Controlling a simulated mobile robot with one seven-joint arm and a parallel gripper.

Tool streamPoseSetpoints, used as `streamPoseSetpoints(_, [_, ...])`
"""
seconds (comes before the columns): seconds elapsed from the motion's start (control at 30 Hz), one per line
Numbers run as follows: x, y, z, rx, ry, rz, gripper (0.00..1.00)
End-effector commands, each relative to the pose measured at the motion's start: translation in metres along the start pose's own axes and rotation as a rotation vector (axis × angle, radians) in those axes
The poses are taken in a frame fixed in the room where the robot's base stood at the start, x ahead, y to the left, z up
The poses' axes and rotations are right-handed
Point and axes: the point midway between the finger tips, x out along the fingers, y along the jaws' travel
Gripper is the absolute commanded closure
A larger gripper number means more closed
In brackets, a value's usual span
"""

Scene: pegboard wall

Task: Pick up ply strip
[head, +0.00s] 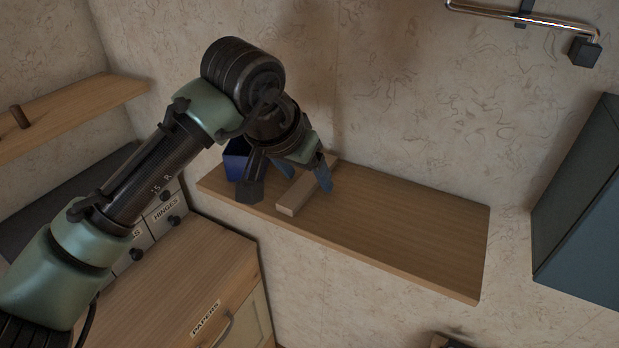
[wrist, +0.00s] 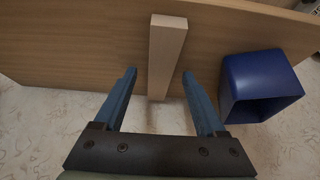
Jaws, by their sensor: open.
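The ply strip (head: 294,197) is a pale wooden bar lying across the left part of a wall shelf in the head view. In the wrist view the ply strip (wrist: 166,50) runs up the picture between the two blue fingers, with space on both sides. My gripper (head: 308,179) is open over the strip in the head view. In the wrist view my gripper (wrist: 158,74) has its fingers astride the strip's near part, with nothing held. Part of the strip is hidden behind a finger in the head view.
The wooden shelf (head: 420,232) is clear to the right of the strip. A dark blue open box (wrist: 258,85) stands close beside the strip; it also shows behind my arm in the head view (head: 236,158). A blue-grey cabinet (head: 585,215) is at far right, a labelled drawer unit (head: 190,275) lower left.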

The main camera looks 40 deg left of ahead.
Motion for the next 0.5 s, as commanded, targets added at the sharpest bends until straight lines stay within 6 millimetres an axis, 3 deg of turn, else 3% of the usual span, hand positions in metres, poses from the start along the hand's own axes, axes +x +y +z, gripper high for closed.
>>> streamPoseSetpoints(0.07, [-0.0001, 0.0000, 0.0000, 0.000, 0.000, 0.000, 0.36])
streamPoseSetpoints(0.4, [-0.0005, 0.0001, -0.0002, 0.000, 0.000, 0.000, 0.97])
streamPoseSetpoints(0.5, [-0.0006, 0.0001, -0.0002, 0.000, 0.000, 0.000, 1.00])
